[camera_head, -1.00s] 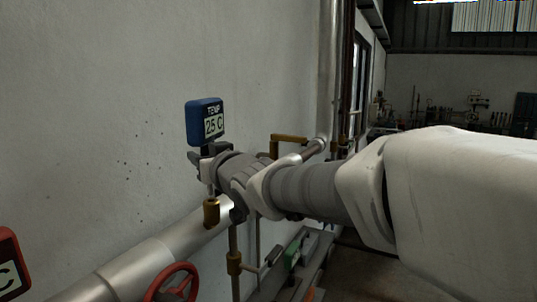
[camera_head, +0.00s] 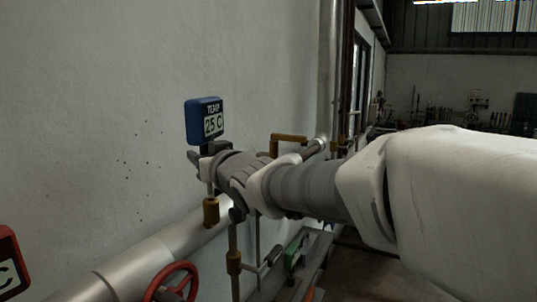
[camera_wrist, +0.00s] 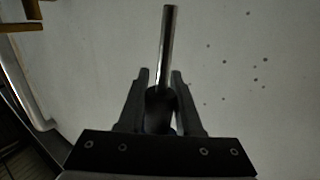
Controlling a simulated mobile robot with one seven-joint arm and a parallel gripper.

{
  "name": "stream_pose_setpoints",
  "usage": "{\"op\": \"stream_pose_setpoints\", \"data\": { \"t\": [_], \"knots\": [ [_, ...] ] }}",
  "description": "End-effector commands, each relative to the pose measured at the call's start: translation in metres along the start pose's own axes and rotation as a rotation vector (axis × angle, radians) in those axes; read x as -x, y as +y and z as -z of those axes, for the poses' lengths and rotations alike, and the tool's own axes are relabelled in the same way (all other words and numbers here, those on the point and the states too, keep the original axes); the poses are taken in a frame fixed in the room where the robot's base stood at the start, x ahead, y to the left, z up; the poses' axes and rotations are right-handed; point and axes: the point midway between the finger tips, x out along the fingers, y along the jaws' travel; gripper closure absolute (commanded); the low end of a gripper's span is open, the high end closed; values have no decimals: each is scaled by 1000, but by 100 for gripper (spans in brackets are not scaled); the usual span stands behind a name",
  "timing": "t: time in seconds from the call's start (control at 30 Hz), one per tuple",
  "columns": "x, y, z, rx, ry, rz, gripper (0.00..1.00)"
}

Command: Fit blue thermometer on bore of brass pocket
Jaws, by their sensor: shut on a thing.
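The blue thermometer (camera_head: 204,121) has a display reading TEMP 25 C and is upright in the head view, above my gripper (camera_head: 199,159). My gripper is shut on its dark neck; in the wrist view the fingers (camera_wrist: 160,80) close on the dark neck, with the shiny metal stem (camera_wrist: 168,45) sticking out. The brass pocket (camera_head: 211,211) stands on the large silver pipe, below the gripper. The stem comes down close to the pocket's top in the head view. Whether its tip is inside the bore or just above it, I cannot tell.
The silver pipe (camera_head: 160,252) runs along the white wall. A red valve wheel (camera_head: 172,283) is below it, and a red-framed gauge (camera_head: 9,262) is at the left edge. Brass fittings and vertical pipes stand behind my arm. A green-handled item (camera_head: 296,252) is lower right.

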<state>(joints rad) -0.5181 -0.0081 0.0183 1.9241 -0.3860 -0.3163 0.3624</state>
Motion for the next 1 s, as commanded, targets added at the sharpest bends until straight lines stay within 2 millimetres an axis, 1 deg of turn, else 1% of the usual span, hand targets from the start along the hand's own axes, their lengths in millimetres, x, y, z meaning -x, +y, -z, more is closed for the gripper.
{"op": "stream_pose_setpoints", "data": {
  "t": [0.6,1.0],
  "knots": [
    [0,0,1,0,1,0,100],
    [0,1,-9,0,1,0,100]
  ]
}}
